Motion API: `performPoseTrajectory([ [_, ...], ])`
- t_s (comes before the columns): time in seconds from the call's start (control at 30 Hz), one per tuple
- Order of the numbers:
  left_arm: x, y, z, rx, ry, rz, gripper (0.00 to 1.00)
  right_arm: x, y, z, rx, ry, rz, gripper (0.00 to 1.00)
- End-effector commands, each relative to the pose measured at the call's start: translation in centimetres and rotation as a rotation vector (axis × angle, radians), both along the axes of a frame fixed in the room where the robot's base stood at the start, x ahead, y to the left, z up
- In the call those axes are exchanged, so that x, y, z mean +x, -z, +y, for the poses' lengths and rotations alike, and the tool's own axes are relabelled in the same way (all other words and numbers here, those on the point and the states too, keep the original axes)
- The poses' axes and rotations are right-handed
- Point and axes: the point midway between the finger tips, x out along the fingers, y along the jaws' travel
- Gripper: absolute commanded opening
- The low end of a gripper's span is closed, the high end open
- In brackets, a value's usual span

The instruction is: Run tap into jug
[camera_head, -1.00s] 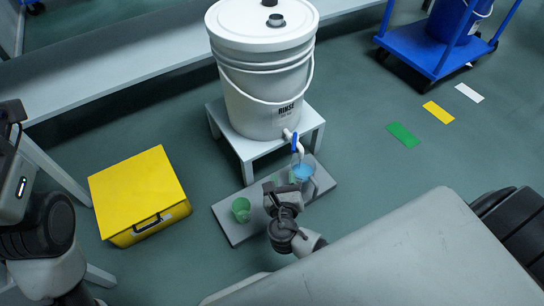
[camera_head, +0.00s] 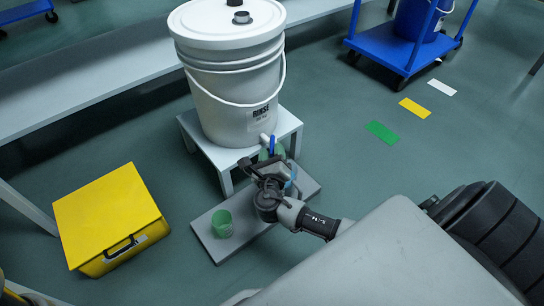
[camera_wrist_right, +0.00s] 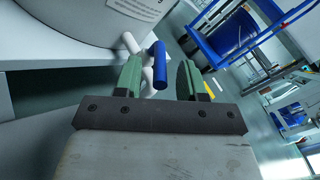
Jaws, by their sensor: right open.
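The white rinse bucket (camera_head: 228,95) has a tap (camera_head: 264,138) low on its front with an upright blue lever (camera_head: 272,146). My right gripper (camera_head: 270,160) is at the tap, open. In the right wrist view the blue lever (camera_wrist_right: 158,65) stands between its two green fingers (camera_wrist_right: 160,78), with gaps on both sides. The clear jug (camera_head: 291,181), with blue showing in it, is mostly hidden behind my right gripper. I cannot tell whether water runs. My left gripper is not in view.
The bucket stands on a low white stool (camera_head: 289,122). A green cup (camera_head: 222,223) stands on the grey slab (camera_head: 251,222) below. A yellow case (camera_head: 108,215) sits on the floor at left. A blue trolley (camera_head: 404,48) stands at the back right.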

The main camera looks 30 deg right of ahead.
Motion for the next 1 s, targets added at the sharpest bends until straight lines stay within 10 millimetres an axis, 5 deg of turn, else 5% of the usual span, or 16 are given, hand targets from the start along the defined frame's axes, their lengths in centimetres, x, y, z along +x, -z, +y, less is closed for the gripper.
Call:
performPoseTrajectory([
  [0.3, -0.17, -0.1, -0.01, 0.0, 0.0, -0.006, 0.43, 0.21, -0.04, -0.18, 0.0, -0.001, 0.0, 0.39],
  [0.57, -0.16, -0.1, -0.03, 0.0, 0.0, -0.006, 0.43, 0.2, -0.02, -0.16, 0.0, -0.001, 0.0, 0.0],
  [1.0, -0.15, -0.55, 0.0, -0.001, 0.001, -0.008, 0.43, 0.23, -0.16, -0.06, 0.0, 0.028, 0.002, 0.0],
])
